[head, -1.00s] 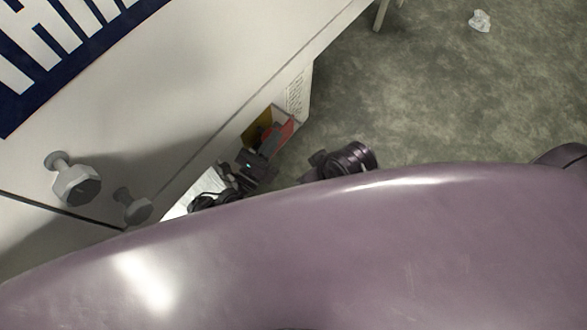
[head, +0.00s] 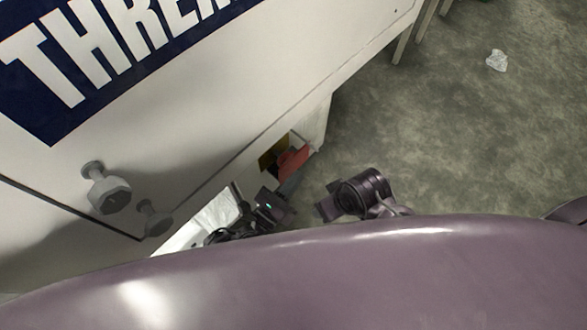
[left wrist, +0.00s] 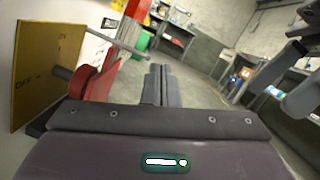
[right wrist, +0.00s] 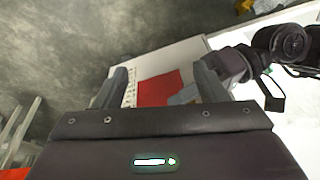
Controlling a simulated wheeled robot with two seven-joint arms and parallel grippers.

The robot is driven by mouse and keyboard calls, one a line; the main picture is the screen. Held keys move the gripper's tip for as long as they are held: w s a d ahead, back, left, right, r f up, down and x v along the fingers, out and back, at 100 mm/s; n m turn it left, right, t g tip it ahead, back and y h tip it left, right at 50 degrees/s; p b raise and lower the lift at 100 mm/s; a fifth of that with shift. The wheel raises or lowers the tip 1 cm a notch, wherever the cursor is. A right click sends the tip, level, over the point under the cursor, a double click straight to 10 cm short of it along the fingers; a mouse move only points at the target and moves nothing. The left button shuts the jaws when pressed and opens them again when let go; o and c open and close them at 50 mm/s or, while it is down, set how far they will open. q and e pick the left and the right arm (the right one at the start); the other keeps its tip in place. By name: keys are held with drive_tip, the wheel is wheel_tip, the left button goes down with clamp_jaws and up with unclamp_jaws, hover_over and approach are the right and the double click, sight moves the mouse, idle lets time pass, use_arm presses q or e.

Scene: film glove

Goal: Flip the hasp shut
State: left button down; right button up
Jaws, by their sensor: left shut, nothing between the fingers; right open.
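A yellow plate (left wrist: 48,72) with dark lettering that reads "OFF" stands at the left of the left wrist view. A red part (left wrist: 98,82) sits in front of it on a grey pin; I cannot tell for sure whether it is the hasp.
A white cabinet (head: 240,80) with a dark blue lettered sign (head: 50,125) and grey knobs (head: 108,194) fills the left of the head view. Grey floor (head: 450,130) lies open at right, with a crumpled white scrap (head: 496,60). A bench (left wrist: 275,75) stands at right in the left wrist view.

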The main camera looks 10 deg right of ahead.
use_arm(q)
drive_tip(key=s+a+p, duration=0.1)
drive_tip(key=s+a, duration=0.3)
drive_tip(key=s, duration=0.1)
drive_tip(key=shift+s+a, duration=0.35)
drive_tip(key=shift+a, duration=0.05)
use_arm(e)
drive_tip(key=shift+s+d+r+g+h, duration=0.15)
drive_tip(key=shift+s+d+r+g, duration=0.1)
drive_tip(key=shift+d, duration=0.25)
drive_tip(key=shift+s+d+r+g+h, duration=0.15)
drive_tip(key=shift+s+d+g, duration=0.1)
drive_tip(key=shift+d, duration=0.2)
drive_tip(key=shift+f, duration=0.1)
